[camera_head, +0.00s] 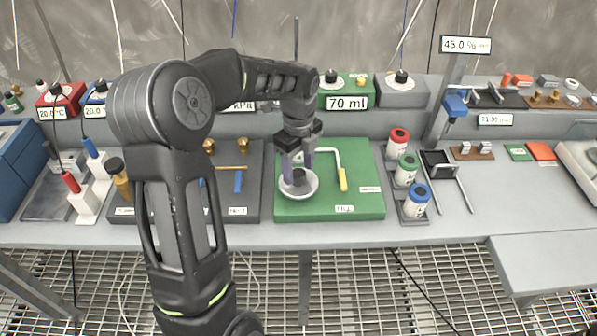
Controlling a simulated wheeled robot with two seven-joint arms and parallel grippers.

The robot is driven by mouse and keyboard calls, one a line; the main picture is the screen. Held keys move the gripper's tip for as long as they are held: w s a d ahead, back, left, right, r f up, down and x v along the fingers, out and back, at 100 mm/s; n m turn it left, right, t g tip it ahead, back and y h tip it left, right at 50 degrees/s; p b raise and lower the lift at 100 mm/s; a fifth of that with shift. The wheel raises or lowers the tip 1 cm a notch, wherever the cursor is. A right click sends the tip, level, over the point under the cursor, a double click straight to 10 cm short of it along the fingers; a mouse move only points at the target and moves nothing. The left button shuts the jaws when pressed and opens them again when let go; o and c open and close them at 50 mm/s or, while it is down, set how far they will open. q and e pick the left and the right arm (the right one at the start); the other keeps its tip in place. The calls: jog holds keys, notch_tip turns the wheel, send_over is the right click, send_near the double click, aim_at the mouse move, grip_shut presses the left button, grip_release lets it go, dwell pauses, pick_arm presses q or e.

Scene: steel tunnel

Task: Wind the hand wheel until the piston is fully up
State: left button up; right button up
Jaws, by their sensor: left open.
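A pale round hand wheel (299,194) with a dark hub lies on a green board (355,205) on the bench. My left gripper (298,168) points straight down over the wheel, its purple-grey fingers open. The fingertips are at or just above the wheel around the hub; I cannot tell whether they touch it. A white bent rod with a yellow handle (343,179) is just right of the wheel on the same board. A display behind the board reads 70 ml (347,103). I cannot make out the piston; my arm hides part of the area behind the wheel. My right gripper is out of view.
Right of the board stand red (398,142), green (406,170) and blue (416,200) capped canisters. A dark board with brass parts (243,146) lies to the left. A raised shelf with instruments runs behind.

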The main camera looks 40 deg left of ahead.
aim_at(299, 172)
pick_arm(q)
notch_tip(299, 172, up, 6)
jog(key=shift+f, duration=0.1)
dwell(0.6)
